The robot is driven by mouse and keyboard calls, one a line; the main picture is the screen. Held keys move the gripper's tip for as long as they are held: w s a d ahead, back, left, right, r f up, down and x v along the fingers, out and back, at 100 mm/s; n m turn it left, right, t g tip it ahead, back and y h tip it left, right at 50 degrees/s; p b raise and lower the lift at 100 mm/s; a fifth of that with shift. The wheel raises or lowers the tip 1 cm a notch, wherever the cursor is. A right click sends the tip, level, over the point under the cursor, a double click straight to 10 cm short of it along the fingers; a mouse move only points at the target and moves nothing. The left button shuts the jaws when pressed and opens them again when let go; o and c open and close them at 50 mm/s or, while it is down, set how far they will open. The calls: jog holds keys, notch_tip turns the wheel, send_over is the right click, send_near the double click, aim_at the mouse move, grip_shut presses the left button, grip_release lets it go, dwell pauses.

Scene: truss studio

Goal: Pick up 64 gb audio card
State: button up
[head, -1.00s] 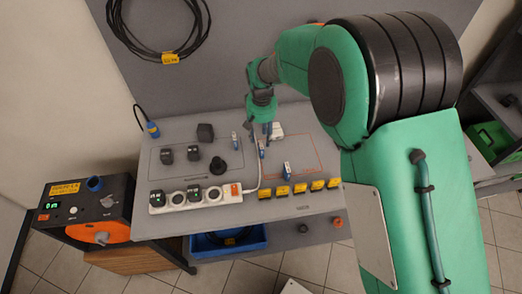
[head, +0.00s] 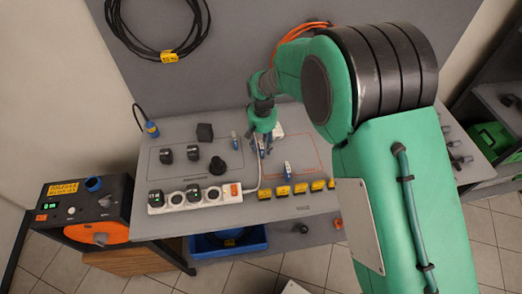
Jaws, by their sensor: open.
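Three small blue-and-white pieces are on the grey table, too small to read, so I cannot tell which is the 64 gb audio card. One blue piece (head: 235,141) stands left of my gripper, and another blue piece (head: 287,170) stands to the front right, inside an orange outline. The third is at my gripper (head: 263,148) and is mostly hidden by it. My gripper is open and points down at this third piece. I cannot tell whether the fingers are around it or just behind it.
A white power strip (head: 195,196) with black plugs runs along the table front, its cable rising near my gripper. Yellow tags (head: 300,188) line the front edge. Black blocks (head: 205,131) stand at left. An orange-and-black box (head: 88,212) is beside the table (head: 165,128).

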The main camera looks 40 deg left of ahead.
jog(key=shift+f, duration=0.3)
grip_shut()
dwell(0.3)
